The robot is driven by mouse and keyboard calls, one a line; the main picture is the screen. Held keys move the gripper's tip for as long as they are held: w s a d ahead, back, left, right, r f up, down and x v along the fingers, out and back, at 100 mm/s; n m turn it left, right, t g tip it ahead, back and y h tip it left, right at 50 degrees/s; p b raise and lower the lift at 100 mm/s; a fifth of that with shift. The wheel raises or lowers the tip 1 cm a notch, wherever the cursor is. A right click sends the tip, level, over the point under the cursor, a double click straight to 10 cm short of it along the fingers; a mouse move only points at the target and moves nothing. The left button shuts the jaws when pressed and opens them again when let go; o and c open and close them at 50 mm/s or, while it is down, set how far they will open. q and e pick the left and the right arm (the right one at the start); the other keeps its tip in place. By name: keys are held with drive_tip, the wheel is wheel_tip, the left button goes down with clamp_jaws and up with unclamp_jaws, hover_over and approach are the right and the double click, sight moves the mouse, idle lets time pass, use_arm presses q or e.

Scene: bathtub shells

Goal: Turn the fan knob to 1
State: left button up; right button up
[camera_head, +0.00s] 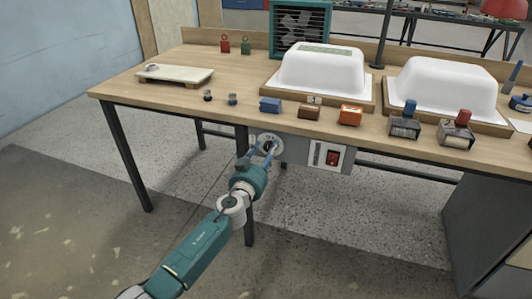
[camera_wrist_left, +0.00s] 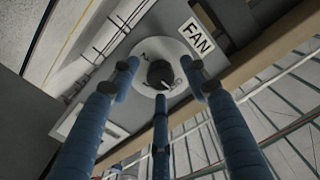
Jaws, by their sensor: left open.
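The fan knob (camera_wrist_left: 160,74) is black and round, on a pale round dial plate (camera_wrist_left: 146,50) beside a FAN label (camera_wrist_left: 197,38). A light pointer mark on it faces the lower right; the dial's markings are too small to read. In the head view the dial plate (camera_head: 275,137) sits on the front of the bench, partly hidden by my left gripper (camera_head: 265,148). The gripper's three blue fingers (camera_wrist_left: 160,78) are open and spread around the knob in the wrist view. I see gaps between fingertips and knob; contact cannot be told.
A grey panel with a red switch (camera_head: 332,157) is right of the dial. The wooden bench (camera_head: 120,88) above carries two white tub shells (camera_head: 322,75) (camera_head: 440,88), a teal fan box (camera_head: 300,27) and several small blocks. Open floor lies left below.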

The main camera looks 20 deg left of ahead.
use_arm(q)
drive_tip(key=c, duration=1.2)
drive_tip(key=shift+o, duration=0.2)
drive_tip(key=shift+f+m, duration=0.1)
drive_tip(key=shift+m, duration=0.3)
drive_tip(key=m, duration=0.3)
drive_tip(key=shift+b, duration=0.3)
drive_tip(key=m, duration=0.3)
drive_tip(key=shift+m, duration=0.4)
drive_tip(key=m, duration=0.2)
drive_tip(key=shift+a+m, duration=0.1)
drive_tip(key=shift+m, duration=0.2)
drive_tip(key=m, duration=0.3)
drive_tip(key=shift+m, duration=2.2)
use_arm(e)
drive_tip(key=shift+w+r, duration=0.2)
drive_tip(key=shift+r, duration=0.65)
drive_tip(key=shift+w, duration=0.1)
